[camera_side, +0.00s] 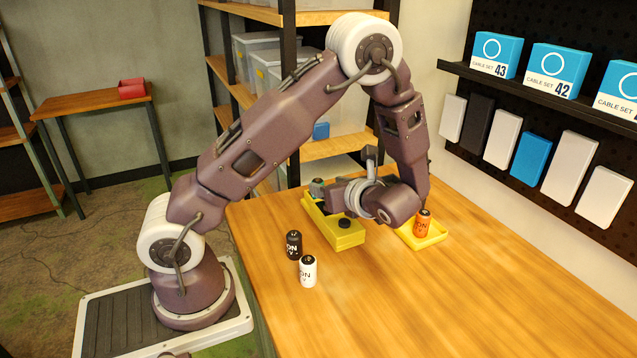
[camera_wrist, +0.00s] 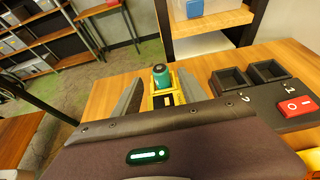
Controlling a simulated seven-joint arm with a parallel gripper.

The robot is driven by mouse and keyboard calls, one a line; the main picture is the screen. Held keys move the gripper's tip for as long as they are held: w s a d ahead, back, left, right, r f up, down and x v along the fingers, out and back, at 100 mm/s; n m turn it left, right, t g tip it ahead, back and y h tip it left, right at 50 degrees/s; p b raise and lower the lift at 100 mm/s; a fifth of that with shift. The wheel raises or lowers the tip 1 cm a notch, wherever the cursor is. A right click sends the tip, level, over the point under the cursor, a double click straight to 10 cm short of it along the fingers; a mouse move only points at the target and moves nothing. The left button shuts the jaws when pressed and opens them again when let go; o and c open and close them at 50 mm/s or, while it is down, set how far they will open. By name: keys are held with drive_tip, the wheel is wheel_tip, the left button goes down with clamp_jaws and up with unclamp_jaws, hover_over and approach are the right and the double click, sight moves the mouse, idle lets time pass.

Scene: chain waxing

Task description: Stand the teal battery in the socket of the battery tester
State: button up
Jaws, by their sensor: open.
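The teal battery (camera_wrist: 162,77) stands upright at the far end of a yellow device (camera_side: 336,230), which I take as the battery tester. Its yellow frame (camera_wrist: 176,99) surrounds the battery's lower part in the wrist view, so it appears to stand in the socket; how deep is hidden. In the side view the battery (camera_side: 317,187) shows as a small greenish top. A black round knob (camera_side: 345,223) sits on the tester's near end. My gripper (camera_wrist: 157,80) is open, its grey fingers on either side of the battery, with visible gaps. In the side view my wrist partly hides this area.
A black panel (camera_wrist: 262,98) with two square bays and a red switch (camera_wrist: 297,106) lies right of the battery. A black battery (camera_side: 294,245) and a white battery (camera_side: 308,271) stand nearby. An orange battery (camera_side: 422,223) stands in a yellow tray (camera_side: 432,237). The table front is clear.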

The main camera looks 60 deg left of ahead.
drive_tip(key=shift+v, duration=1.05)
drive_tip(key=s+d+r+n+t+h, duration=0.5)
drive_tip(key=s+d+r+n+h, duration=0.8)
drive_tip(key=s+d+n, duration=0.3)
drive_tip(key=shift+s+d+n+t, duration=0.3)
drive_tip(key=shift+s+d+n, duration=0.1)
drive_tip(key=shift+d+n, duration=0.6)
